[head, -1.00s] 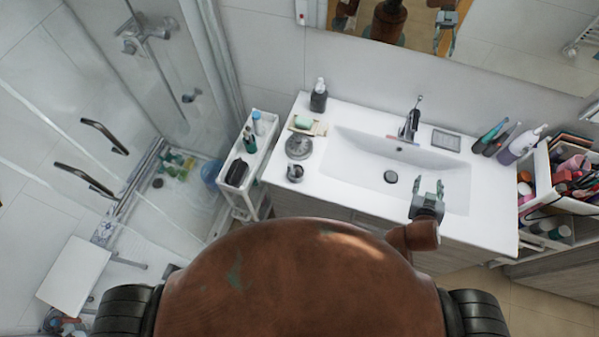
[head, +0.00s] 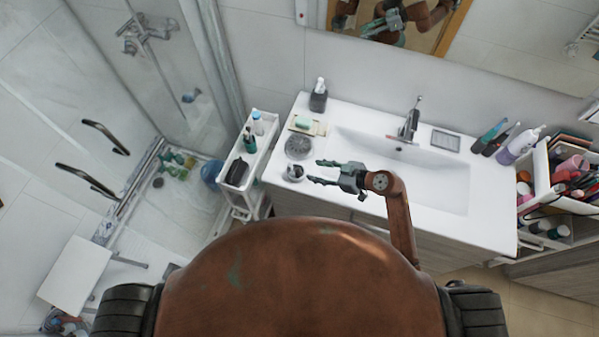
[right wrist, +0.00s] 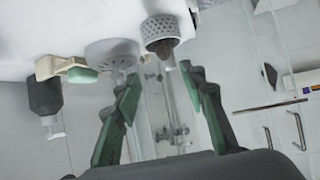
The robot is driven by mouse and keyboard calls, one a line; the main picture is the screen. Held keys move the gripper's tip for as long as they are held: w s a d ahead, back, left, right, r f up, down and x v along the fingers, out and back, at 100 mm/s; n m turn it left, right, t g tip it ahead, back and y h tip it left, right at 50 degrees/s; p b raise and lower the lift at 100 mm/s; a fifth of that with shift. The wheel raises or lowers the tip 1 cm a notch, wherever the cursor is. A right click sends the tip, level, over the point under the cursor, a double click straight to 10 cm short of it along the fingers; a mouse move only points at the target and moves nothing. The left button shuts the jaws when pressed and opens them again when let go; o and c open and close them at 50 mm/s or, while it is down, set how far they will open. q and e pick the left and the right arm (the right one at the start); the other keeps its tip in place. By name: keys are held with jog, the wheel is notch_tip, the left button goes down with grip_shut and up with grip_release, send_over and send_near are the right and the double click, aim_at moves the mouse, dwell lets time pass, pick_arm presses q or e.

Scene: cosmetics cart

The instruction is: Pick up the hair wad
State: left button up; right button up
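A small perforated metal cup (head: 295,172) stands on the white counter left of the sink. It also shows in the right wrist view (right wrist: 160,27), where a dark fuzzy clump, apparently the hair wad (right wrist: 165,48), shows at its mouth. In the head view the wad is too small to make out clearly. My right gripper (head: 317,171) is open and empty, its fingers pointing left towards the cup. In the right wrist view its two green-padded fingers (right wrist: 160,75) are spread apart, with the cup beyond the tips. My left gripper is not in view.
A round grey perforated disc (head: 298,146) lies close behind the cup. A green soap on a tray (head: 303,124) and a dark pump bottle (head: 318,98) stand farther back. The sink (head: 440,185) is to the right; a white trolley (head: 240,180) stands left of the counter.

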aim_at(300, 170)
jog(key=shift+w+a+f, duration=0.25)
jog(key=shift+a+f, duration=0.6)
jog(key=shift+f, duration=0.2)
jog(key=shift+p+x, duration=0.35)
jog(key=shift+x, duration=2.4)
jog(key=shift+a+r, duration=0.15)
jog(key=shift+s, duration=0.1)
jog(key=shift+c, duration=0.2)
jog(key=c, duration=0.8)
